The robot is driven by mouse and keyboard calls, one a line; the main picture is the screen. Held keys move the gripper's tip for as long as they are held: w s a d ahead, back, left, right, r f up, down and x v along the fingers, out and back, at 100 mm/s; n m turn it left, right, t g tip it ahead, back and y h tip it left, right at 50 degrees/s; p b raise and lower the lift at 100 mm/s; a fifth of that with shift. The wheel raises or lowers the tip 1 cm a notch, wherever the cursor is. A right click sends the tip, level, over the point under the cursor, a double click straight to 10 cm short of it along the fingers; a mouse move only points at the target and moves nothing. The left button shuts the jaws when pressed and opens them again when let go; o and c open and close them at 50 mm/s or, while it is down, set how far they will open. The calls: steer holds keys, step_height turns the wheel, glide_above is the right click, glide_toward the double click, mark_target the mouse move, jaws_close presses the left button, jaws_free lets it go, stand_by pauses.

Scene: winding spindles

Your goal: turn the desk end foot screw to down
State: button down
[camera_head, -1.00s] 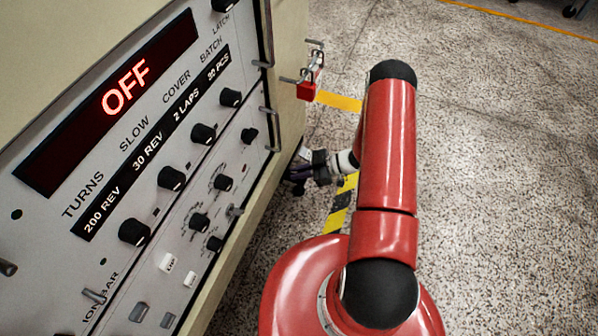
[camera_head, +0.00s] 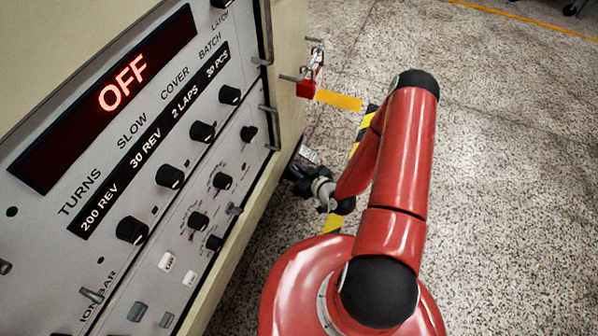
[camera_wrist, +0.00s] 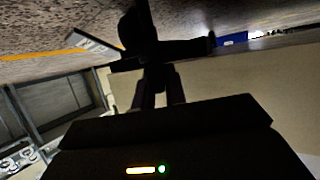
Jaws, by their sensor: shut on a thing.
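The desk end foot screw appears as a dark handle with arms (camera_wrist: 155,48) in the wrist view, silhouetted and hard to make out. My gripper (camera_wrist: 158,82) has its two fingers closed on the near part of it. In the head view, my gripper (camera_head: 308,180) is low beside the right end of the cabinet, at a small dark part (camera_head: 293,172). The fingertips are too small there to make out. The screw's up or down setting cannot be read.
The control panel (camera_head: 150,160) with its knobs and red OFF display (camera_head: 122,88) fills the left. A red padlock (camera_head: 306,88) hangs on the cabinet's end. Yellow-black tape (camera_head: 335,221) marks the floor. Open speckled floor (camera_head: 500,180) lies to the right.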

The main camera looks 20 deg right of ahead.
steer(key=m+t+h, duration=0.1)
steer(key=m+h, duration=0.3)
steer(key=h, duration=0.1)
steer(key=shift+a+m, duration=0.15)
steer(key=shift+m, duration=0.15)
steer(key=m+h+p, duration=0.1)
steer(key=m+h, duration=0.3)
steer(key=shift+h+p, duration=0.3)
steer(key=shift+h, duration=0.1)
steer(key=shift+g, duration=0.3)
steer(key=c, duration=1.4)
jaws_free()
steer(key=shift+c, duration=0.2)
steer(key=shift+s, duration=0.1)
steer(key=p+v, duration=0.1)
steer(key=v, duration=0.6)
steer(key=shift+s, duration=0.2)
steer(key=shift+a+r, duration=0.1)
